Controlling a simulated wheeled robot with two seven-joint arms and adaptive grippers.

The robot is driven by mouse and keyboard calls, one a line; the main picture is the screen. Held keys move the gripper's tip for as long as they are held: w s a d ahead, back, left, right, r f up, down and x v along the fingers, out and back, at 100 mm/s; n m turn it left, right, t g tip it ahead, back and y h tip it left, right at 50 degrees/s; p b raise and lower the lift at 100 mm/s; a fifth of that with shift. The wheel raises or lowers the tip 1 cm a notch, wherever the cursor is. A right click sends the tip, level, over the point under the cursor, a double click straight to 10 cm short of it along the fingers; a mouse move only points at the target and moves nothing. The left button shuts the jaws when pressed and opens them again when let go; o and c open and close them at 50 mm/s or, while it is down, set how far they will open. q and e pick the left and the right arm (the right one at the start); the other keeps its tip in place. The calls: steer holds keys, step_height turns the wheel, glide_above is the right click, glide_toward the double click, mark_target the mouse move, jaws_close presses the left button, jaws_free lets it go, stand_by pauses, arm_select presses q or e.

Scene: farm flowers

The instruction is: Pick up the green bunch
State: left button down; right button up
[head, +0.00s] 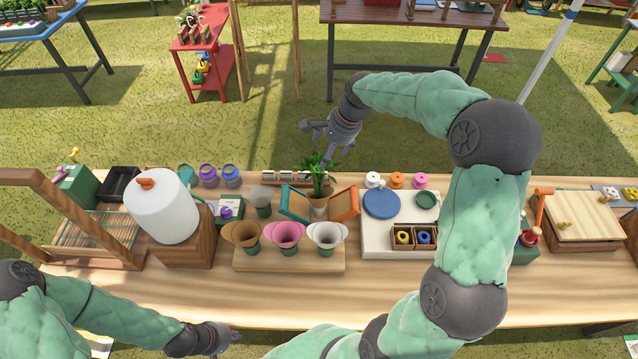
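The green bunch (317,178) is a leafy clump standing upright in a pale holder (319,209) in the middle of the table. A teal panel and an orange panel flank the holder. My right gripper (317,147) is above and just beside the leaves, with its fingers spread apart and nothing seen between them. Whether a finger touches the leaves cannot be told. My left gripper (226,340) is low at the bottom edge, in front of the table, away from the bunch. Its fingers are too small and dark to judge.
The teal panel (295,203) and orange panel (345,203) stand close to the bunch. Three flared cups (285,236) are in front on a wooden board (290,261). The table's front strip is clear.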

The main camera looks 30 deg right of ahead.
steer(key=x, duration=0.3)
steer(key=shift+s+a+f, duration=0.1)
steer(key=shift+a+f, duration=0.15)
steer(key=shift+f, duration=0.1)
steer(key=shift+w+f, duration=0.2)
steer(key=shift+f, duration=0.2)
steer(key=x, duration=0.5)
steer(key=shift+d+b, duration=0.15)
steer(key=shift+b, duration=0.2)
steer(key=shift+s, duration=0.1)
steer(key=c, duration=1.7)
steer(key=shift+r, duration=0.15)
